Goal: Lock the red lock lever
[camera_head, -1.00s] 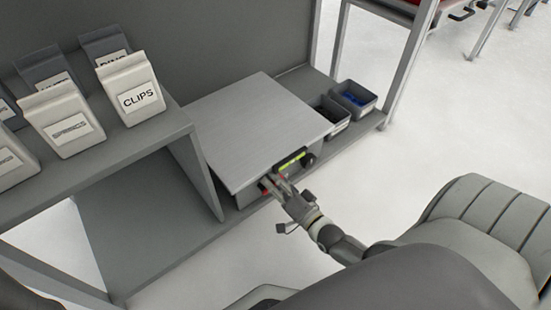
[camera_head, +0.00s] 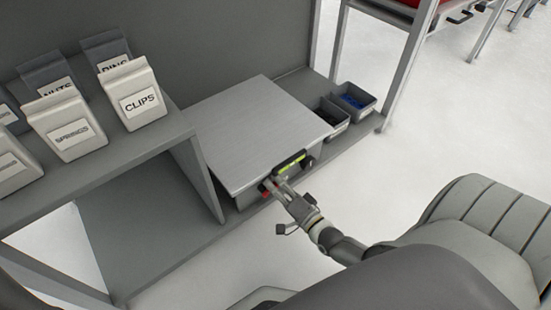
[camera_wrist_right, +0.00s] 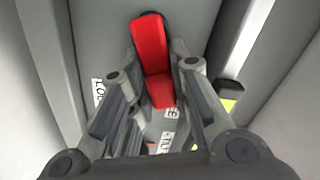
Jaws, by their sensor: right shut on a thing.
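The red lock lever (camera_wrist_right: 152,62) stands out from the front of a grey box with a flat lid (camera_head: 255,125). In the head view the lever (camera_head: 265,188) is a small red spot by the fingertips. My right gripper (camera_head: 275,183) is at the box front, left of the black handle with the yellow-green strip (camera_head: 292,162). In the right wrist view its fingers (camera_wrist_right: 155,55) are on both sides of the lever, shut on it. White labels (camera_wrist_right: 98,90) beside the lever are partly hidden by the fingers. My left gripper is out of view.
A grey shelf with labelled bins, among them CLIPS (camera_head: 140,103) and SPRINGS (camera_head: 75,130), stands left of the box. Two small open bins, one with blue parts (camera_head: 354,98), stand to its right. The floor in front is clear.

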